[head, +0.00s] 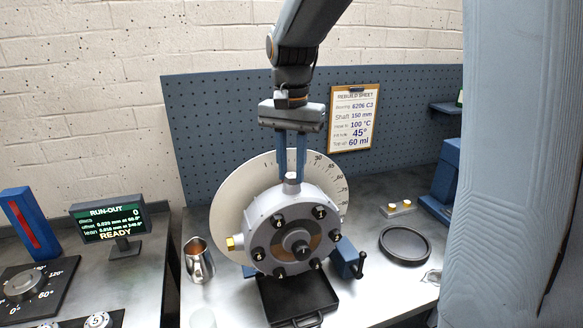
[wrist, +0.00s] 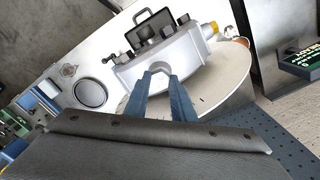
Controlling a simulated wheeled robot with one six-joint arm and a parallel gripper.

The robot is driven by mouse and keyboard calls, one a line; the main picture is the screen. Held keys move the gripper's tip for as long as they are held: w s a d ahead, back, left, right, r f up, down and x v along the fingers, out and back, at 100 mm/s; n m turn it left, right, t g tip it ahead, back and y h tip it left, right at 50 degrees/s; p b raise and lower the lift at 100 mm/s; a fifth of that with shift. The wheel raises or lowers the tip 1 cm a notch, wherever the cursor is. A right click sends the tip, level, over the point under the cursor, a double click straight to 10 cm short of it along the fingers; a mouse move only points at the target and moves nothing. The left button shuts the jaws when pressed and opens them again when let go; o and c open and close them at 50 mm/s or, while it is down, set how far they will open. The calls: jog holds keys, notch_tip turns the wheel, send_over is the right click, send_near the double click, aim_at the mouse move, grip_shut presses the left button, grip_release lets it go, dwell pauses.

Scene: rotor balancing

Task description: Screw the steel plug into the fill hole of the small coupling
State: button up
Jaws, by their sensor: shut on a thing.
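The small coupling (head: 270,215) is a grey round housing with numbered bolts on its face, standing upright in front of a white degree dial. My gripper (head: 292,172) points straight down over its top, its two blue fingers close together. The steel plug (head: 291,184) shows as a short grey piece at the fingertips, at the coupling's top rim. In the wrist view my gripper (wrist: 160,76) has its fingertips on either side of the pale plug (wrist: 159,67), against the housing. The fill hole is hidden under the plug; I cannot tell how deep it sits.
A steel jug (head: 199,262) stands left, a black round dish (head: 404,245) right, and a black tray (head: 297,296) below. A run-out display (head: 108,221) reads READY. A rebuild sheet (head: 354,118) hangs behind.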

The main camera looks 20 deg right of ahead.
jog(key=m, duration=1.1)
jog(key=shift+f, duration=0.1)
jog(key=o, duration=1.1)
jog(key=shift+w, duration=0.1)
jog(key=shift+c, duration=0.7)
jog(key=shift+r, duration=3.05)
